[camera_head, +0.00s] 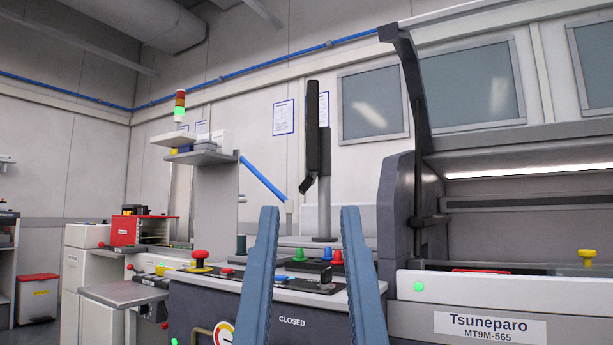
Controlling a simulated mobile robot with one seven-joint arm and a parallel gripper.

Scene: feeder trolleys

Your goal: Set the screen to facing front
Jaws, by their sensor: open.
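The screen (312,130) is a thin dark panel on a grey post (324,185), above the machine's control top. I see it nearly edge-on, so its display face does not show. A small dark piece (306,185) sticks out at its lower left end. My gripper (311,212) is in the lower middle of the view, with two blue-grey fingers spread wide. It is open and empty. The screen and post appear above and between the fingertips; the gripper looks nearer to me and apart from them.
The control top holds a yellow-and-red button (199,258), coloured knobs (337,257) and a black lever (327,278). A large machine (490,319) labelled Tsuneparo with a raised cover stands at right. A blue bar (263,179) slants left of the screen. Air around the screen looks clear.

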